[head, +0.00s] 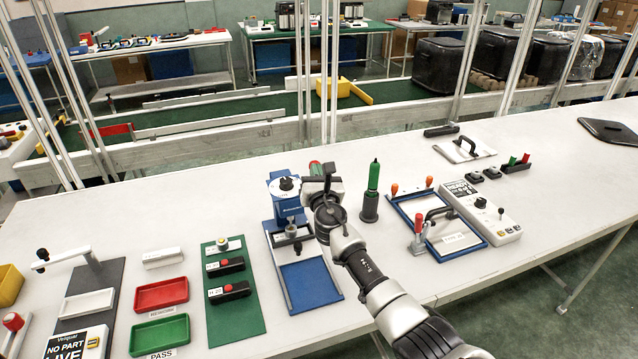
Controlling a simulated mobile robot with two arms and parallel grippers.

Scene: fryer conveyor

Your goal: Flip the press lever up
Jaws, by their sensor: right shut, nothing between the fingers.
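The blue press (288,205) stands on the table with a round black-topped dial and a blue base plate (308,284) in front of it. My right gripper (322,184) is at the right side of the press head, shut with nothing held. My left gripper is not in view.
A green cylinder (373,185) on a dark base stands close right of my wrist. A blue-framed fixture (467,257) with a red-handled clamp is further right. A green board (235,315) and red (162,293) and green trays (160,333) lie left.

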